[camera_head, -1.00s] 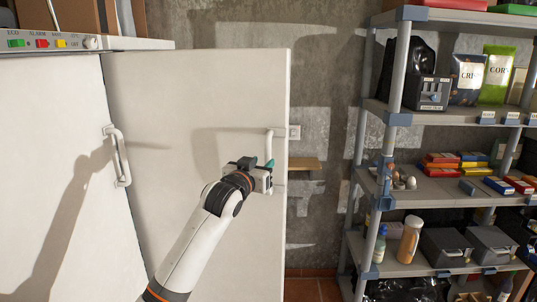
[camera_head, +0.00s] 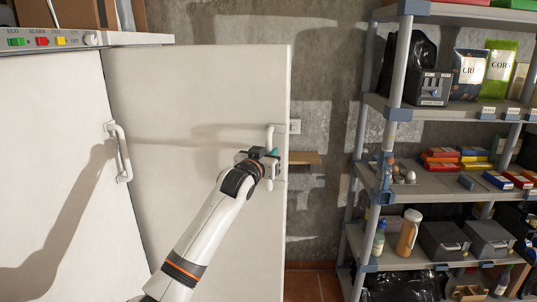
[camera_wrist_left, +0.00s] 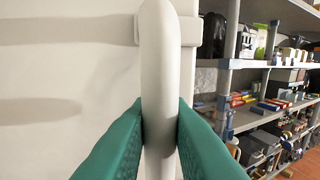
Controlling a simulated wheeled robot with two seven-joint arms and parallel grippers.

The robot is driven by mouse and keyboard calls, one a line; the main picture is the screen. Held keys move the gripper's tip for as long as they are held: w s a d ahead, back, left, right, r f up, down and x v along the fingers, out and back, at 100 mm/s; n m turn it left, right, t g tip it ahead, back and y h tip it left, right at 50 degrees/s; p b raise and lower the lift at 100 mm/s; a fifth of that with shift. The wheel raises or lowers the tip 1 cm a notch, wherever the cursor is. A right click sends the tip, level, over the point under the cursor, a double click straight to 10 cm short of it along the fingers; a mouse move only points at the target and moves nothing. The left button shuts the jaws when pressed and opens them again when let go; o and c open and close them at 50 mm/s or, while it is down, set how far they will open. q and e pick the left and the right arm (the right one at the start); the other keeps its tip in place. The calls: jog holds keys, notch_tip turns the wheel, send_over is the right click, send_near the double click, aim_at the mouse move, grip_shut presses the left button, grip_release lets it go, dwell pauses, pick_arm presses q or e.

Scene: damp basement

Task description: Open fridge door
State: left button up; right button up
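A white door panel (camera_head: 195,100) with a vertical white handle (camera_head: 270,136) near its right edge stands in the middle of the head view. My left gripper (camera_head: 270,158) is at the lower part of this handle. In the left wrist view, its green fingers lie on both sides of the handle bar (camera_wrist_left: 160,70) and appear to touch it, shut around it. Another white panel (camera_head: 55,180) with its own handle (camera_head: 120,152) stands to the left, under a control strip (camera_head: 70,41). My right gripper is not in view.
A grey shelving unit (camera_head: 440,112) with boxes, bags and bottles stands at the right. A small wooden ledge (camera_head: 305,158) and a wall socket (camera_head: 295,126) show just past the door's right edge. A strip of tiled floor (camera_head: 310,284) lies between door and shelves.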

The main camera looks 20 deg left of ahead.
pick_arm(q)
grip_shut()
jog(key=shift+s+a, duration=0.15)
jog(key=shift+s, duration=0.1)
jog(key=s+a+m+h+p, duration=0.1)
jog(key=s+a+h, duration=0.1)
jog(key=s, duration=0.8)
jog(key=s+a+m+g+h+p, duration=0.1)
jog(key=s+a+m+h+p, duration=0.1)
jog(key=s, duration=0.9)
jog(key=shift+a+r+h, duration=0.15)
jog(key=shift+a+h, duration=0.15)
jog(key=shift+h, duration=0.1)
jog(key=shift+w, duration=0.1)
jog(key=o, duration=0.8)
grip_release()
jog(key=shift+c, duration=0.2)
